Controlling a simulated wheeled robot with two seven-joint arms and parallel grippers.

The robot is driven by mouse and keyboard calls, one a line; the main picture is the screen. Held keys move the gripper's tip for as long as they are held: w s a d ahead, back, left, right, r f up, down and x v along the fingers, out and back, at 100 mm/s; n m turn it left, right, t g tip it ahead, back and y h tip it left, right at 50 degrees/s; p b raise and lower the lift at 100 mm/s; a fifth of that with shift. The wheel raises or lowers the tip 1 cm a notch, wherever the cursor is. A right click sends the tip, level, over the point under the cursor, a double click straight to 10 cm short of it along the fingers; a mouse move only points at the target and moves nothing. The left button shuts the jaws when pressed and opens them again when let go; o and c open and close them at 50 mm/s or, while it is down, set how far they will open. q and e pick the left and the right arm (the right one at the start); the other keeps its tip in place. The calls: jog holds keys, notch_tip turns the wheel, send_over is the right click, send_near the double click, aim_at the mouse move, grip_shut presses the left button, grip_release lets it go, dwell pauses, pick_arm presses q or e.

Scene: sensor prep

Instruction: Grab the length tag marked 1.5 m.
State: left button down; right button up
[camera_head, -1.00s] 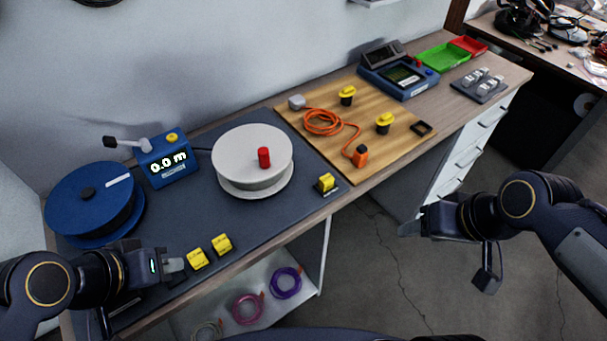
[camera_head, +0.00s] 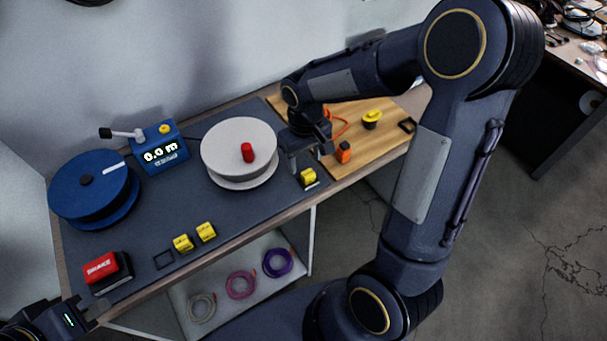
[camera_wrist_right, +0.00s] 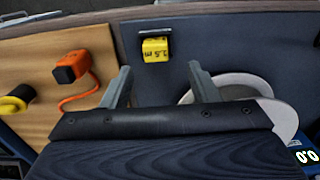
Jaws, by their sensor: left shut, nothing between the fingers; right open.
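A yellow tag (camera_head: 308,176) lies at the mat's right front edge. In the right wrist view the same tag (camera_wrist_right: 155,49) bears black print ending in ".5 m"; its first digit is hard to read. Two more yellow tags, one at left (camera_head: 183,243) and one at right (camera_head: 206,232), sit near the front edge, their print too small to read. My right gripper (camera_head: 306,150) is open and empty beside the first tag; in the wrist view its fingers (camera_wrist_right: 162,85) straddle the line towards that tag, apart from it. My left gripper (camera_head: 88,308) is shut and empty at the lower left.
A white reel (camera_head: 225,143) with a red knob stands close left of my right gripper. An orange-ended cable (camera_head: 344,152) lies on the wooden board (camera_head: 375,143). A blue reel (camera_head: 85,190), a 0.0 m counter (camera_head: 160,150) and a red brake block (camera_head: 100,268) are at left.

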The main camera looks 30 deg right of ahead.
aim_at(308, 173)
jog(key=f, duration=0.3)
jog(key=f+p, duration=0.1)
jog(key=f, duration=0.1)
jog(key=shift+s+d+f, duration=0.1)
jog(key=shift+s+d, duration=0.2)
jog(key=shift+s, duration=0.05)
jog(key=shift+c, duration=0.4)
jog(key=c, duration=1)
